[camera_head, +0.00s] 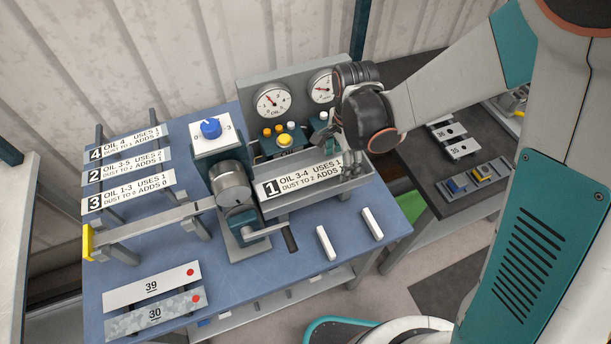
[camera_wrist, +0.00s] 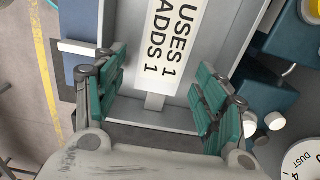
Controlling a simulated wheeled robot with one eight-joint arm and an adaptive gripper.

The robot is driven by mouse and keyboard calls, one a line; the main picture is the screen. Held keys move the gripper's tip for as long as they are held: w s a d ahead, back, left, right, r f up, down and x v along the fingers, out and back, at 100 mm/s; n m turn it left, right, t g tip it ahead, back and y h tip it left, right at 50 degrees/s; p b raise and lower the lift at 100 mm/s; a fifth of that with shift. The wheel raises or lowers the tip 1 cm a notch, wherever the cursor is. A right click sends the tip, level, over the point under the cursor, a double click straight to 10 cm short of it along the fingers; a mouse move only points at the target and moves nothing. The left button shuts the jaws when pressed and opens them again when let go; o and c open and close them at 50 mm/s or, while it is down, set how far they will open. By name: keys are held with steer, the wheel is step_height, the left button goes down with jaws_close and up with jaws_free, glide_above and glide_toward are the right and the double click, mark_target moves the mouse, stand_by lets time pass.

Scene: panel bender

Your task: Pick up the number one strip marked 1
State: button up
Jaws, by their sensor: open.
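The number one strip (camera_head: 300,180) is a white plate with a black "1" and the text "OIL 3-4 USES 1, DUST TO 2 ADDS 1". It lies along the bender, right of its round clamp head (camera_head: 232,184). My gripper (camera_head: 352,168) is at the strip's right end. In the wrist view, the strip's printed end (camera_wrist: 172,45) points in between my gripper's open teal fingers (camera_wrist: 160,88), with one finger on each side. A gap shows beside each finger, and I cannot tell the height above the strip.
Strips 4, 2 and 3 (camera_head: 128,177) rest on a rack at the left. Plates 39 and 30 (camera_head: 152,289) lie at the front left. A crank handle (camera_head: 289,238) and two white bars (camera_head: 326,243) are in front. A gauge panel (camera_head: 288,100) stands close behind.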

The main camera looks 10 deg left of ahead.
steer(key=c, duration=1.4)
steer(key=shift+r+p, duration=0.2)
steer(key=shift+p, duration=0.1)
